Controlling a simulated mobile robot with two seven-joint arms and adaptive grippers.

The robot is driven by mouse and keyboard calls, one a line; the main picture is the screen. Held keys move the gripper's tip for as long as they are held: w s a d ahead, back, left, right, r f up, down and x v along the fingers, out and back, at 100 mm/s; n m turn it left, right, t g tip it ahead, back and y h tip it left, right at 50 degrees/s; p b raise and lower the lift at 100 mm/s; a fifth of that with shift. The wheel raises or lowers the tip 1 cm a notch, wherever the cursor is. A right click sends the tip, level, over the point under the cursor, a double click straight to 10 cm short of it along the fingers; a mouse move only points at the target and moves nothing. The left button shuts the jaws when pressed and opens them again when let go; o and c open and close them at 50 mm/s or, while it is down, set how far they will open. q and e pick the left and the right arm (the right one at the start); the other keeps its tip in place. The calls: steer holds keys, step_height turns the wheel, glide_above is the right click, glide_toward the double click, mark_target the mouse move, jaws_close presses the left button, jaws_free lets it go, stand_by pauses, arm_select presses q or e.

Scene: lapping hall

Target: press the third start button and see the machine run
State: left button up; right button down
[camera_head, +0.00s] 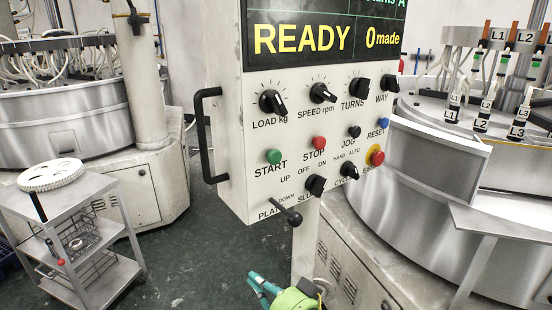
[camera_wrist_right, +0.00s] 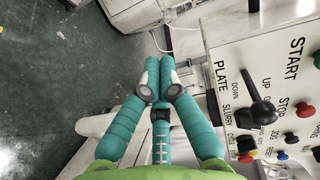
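The green START button (camera_head: 273,156) is at the left of the button row on the white control panel (camera_head: 228,110). It also shows at the right edge of the wrist view (camera_wrist_right: 317,60). The display (camera_head: 320,38) reads READY and 0 made. My right gripper (camera_head: 256,283) is below the panel, apart from the button. In the wrist view its teal fingers (camera_wrist_right: 160,68) are drawn together with nothing between them. The lapping machine (camera_head: 430,165) stands behind the panel at the right; whether it turns cannot be told. My left gripper is not in view.
The red STOP button (camera_head: 319,142), yellow-ringed red emergency button (camera_head: 376,155) and several black knobs sit near START. A black lever (camera_head: 290,216) and side handle (camera_head: 203,135) stick out. A trolley (camera_head: 85,235) stands left. Dark floor (camera_head: 185,265) is clear between.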

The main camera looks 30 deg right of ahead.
mark_target(273, 157)
steer(key=s+d+r+m+t+h, duration=0.1)
steer(key=d+r+m+t+h, duration=0.3)
steer(key=r+m, duration=0.6)
steer(key=s+d+r+m+t+h, duration=0.1)
steer(key=d+r+m+t+h, duration=0.3)
steer(key=r+m, duration=0.6)
steer(key=d+t, duration=0.1)
steer(key=d, duration=0.1)
steer(key=shift+s+d+r+t+h, duration=0.15)
steer(key=shift+s+d+t+h, duration=0.15)
steer(key=shift+d+h, duration=0.1)
steer(key=shift+w+a, duration=0.1)
steer(key=w, duration=0.8)
steer(key=shift+w+a+b, duration=0.3)
steer(key=shift+w+a, duration=0.05)
steer(key=shift+a, duration=0.05)
steer(key=shift+w, duration=0.4)
